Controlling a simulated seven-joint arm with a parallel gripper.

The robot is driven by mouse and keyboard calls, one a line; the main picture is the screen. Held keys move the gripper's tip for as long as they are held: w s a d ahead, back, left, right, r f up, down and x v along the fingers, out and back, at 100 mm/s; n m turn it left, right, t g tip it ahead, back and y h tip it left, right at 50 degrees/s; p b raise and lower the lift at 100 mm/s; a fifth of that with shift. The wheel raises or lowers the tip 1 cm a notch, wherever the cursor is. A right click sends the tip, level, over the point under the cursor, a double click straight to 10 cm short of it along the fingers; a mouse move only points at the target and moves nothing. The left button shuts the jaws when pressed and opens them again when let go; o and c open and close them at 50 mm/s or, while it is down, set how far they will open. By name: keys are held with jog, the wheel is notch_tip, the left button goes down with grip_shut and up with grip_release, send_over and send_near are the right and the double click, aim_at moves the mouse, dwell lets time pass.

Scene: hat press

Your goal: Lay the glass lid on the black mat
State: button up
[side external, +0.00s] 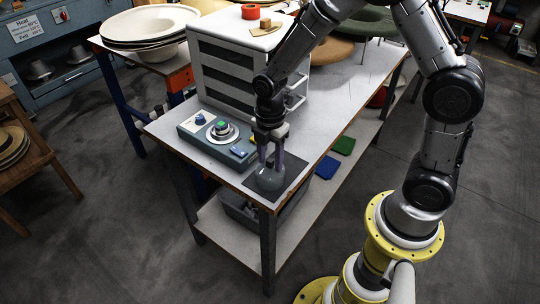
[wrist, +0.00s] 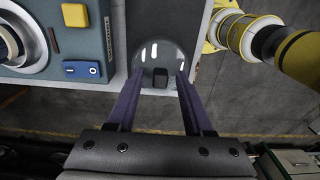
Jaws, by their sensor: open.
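The clear, domed glass lid (side external: 269,181) is at the near end of the black mat (side external: 292,172), by the table's front corner. It looks level and appears to rest on the mat; its underside is hidden. In the wrist view the lid (wrist: 150,57) shows a small black knob (wrist: 161,78) and overlaps the near end of the dark mat (wrist: 160,18). My gripper (side external: 270,163) points down just above the lid. Its purple fingers (wrist: 154,77) are open, one on each side of the knob, with visible gaps.
A blue-grey control box (side external: 218,138) with a dial and buttons stands left of the mat. A white slatted cabinet (side external: 240,75) stands behind it. The table edge is close to the lid. A green pad (side external: 343,145) and a blue pad (side external: 327,167) lie lower down at right.

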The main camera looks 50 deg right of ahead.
aim_at(270, 160)
notch_tip(270, 160, up, 12)
jog(key=f, duration=0.1)
jog(key=s+d+r+m+t, duration=0.1)
jog(key=s+r+m, duration=0.3)
jog(key=s+m, duration=0.5)
jog(key=s+d+r+m+t, duration=0.1)
jog(key=s+r+m+t, duration=0.3)
jog(key=s+m, duration=0.5)
jog(key=shift+s+d+r+t, duration=0.2)
jog(key=shift+d+r+t, duration=0.1)
jog(key=shift+r, duration=0.5)
